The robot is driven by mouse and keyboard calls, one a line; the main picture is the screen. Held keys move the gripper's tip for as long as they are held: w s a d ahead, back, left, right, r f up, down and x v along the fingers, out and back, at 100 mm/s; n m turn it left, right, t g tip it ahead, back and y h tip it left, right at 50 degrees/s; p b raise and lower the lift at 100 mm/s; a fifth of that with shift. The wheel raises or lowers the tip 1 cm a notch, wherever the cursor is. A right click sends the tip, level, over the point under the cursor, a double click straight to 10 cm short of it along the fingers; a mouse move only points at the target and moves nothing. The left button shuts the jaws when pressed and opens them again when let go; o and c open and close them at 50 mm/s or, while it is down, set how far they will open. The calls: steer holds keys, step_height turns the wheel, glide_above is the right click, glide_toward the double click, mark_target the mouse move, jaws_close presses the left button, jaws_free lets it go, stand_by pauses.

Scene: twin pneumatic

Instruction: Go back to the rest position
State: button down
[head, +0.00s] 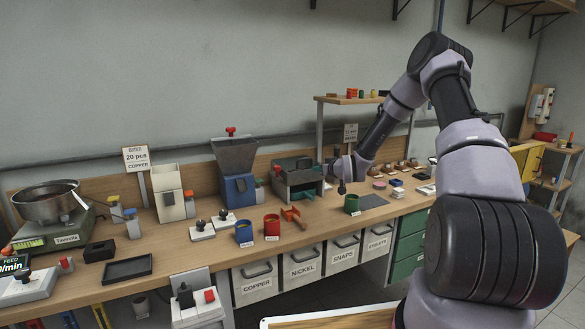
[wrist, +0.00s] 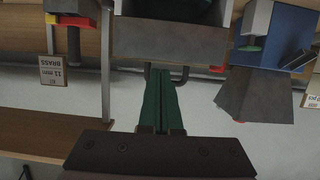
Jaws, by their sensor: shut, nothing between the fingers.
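My gripper (head: 341,188) is above the back part of the workbench (head: 160,248) in the head view, just right of a grey box-shaped machine (head: 297,178). In the wrist view its two green fingers (wrist: 164,74) lie together, shut with nothing between them. My arm reaches from the right side of the head view up to a high elbow and down to the gripper. The wrist view looks upside down, with the grey machine's edge (wrist: 170,42) close beyond the fingertips.
A blue hopper machine (head: 235,170) stands left of the grey machine. Green (head: 351,203), red (head: 271,227) and blue (head: 244,233) cups stand near the front. A raised shelf (head: 350,99) and an order sign (head: 136,158) rise behind. The air above the bench's left half is clear.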

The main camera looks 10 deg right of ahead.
steer(key=s+d+r+m+g+h, duration=0.2)
steer(key=s+r+m+g+h, duration=0.15)
steer(key=s+r, duration=1.9)
steer(key=s+a+r+m+g, duration=0.1)
steer(key=s+r+m, duration=0.1)
steer(key=s, duration=1.1)
steer(key=s+r+m+g+y, duration=0.1)
steer(key=s+r, duration=0.4)
steer(key=s, duration=0.8)
steer(key=shift+s+a+m+g, duration=0.35)
steer(key=shift+a+m+g, duration=0.05)
steer(key=shift+m+g, duration=0.25)
